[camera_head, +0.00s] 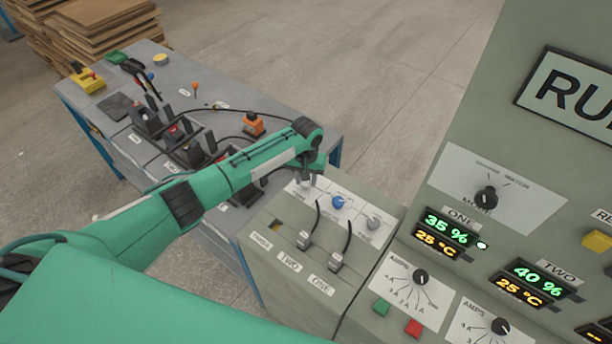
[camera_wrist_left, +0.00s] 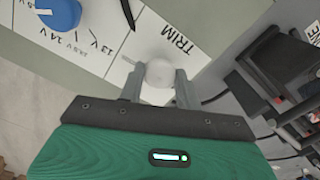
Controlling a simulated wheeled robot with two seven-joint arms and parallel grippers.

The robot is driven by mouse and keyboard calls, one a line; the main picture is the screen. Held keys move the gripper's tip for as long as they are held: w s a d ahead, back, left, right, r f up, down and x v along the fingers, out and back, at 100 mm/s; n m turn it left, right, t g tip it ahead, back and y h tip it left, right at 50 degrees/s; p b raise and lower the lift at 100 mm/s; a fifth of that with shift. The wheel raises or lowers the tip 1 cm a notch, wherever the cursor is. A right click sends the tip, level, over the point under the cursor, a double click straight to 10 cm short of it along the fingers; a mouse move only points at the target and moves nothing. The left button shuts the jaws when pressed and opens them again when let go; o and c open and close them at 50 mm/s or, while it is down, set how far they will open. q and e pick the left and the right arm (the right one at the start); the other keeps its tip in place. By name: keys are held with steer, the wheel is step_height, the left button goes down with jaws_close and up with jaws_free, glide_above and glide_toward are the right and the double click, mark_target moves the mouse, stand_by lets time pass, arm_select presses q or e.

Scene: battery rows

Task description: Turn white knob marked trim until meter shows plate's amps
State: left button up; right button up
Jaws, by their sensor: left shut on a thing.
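The white trim knob (camera_wrist_left: 160,74) sits on a white label reading TRIM in the left wrist view. My left gripper (camera_wrist_left: 158,82) is shut on it, one finger on each side. In the head view my left gripper (camera_head: 307,178) reaches down at the far end of the grey bench panel, and my arm and fingers mostly hide the knob there. No meter with a clear amps reading shows, nor a plate with a readable amps figure. My right gripper is not in view.
A blue knob (camera_head: 337,202) and a grey knob (camera_head: 373,222) stand beside the trim knob. Two cabled plugs (camera_head: 304,240) rise nearby. The tall cabinet (camera_head: 470,110) at right has amps dials (camera_head: 420,277) and lit displays (camera_head: 445,234). A cluttered table (camera_head: 205,95) lies behind my arm.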

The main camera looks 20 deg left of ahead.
arm_select(q)
steer(key=o, duration=1)
steer(key=shift+c, duration=0.2)
steer(key=shift+r, duration=0.1)
step_height(320, 180, up, 14)
steer(key=b, duration=0.3)
steer(key=shift+f, duration=0.2)
